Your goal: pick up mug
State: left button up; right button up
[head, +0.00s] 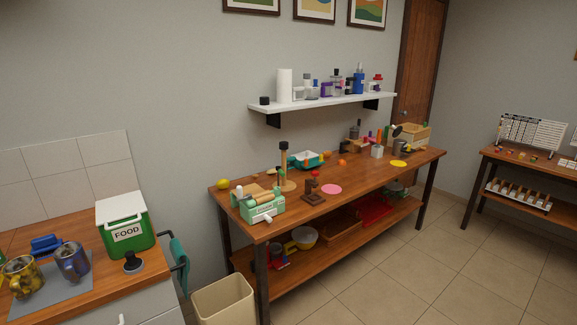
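Two mugs stand at the lower left on a grey mat (62,291) on the wooden counter. One is a blue-grey mug (73,264) with a dark, shiny look. The other is a yellow mug (24,279) near the left picture edge. They stand side by side with a small gap. What is inside them is too small to tell. Neither of my grippers shows in the head view.
A green FOOD box (126,232) with a white lid, a dark round knob-like item (133,263) and a blue object (45,243) sit near the mugs. A beige bin (224,302) stands between the counter and a cluttered wooden workbench (358,192). Floor is open at right.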

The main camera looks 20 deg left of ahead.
aim_at(24, 275)
jog(key=u, duration=1)
jog(key=i, duration=0.85)
jog(key=u, duration=0.85)
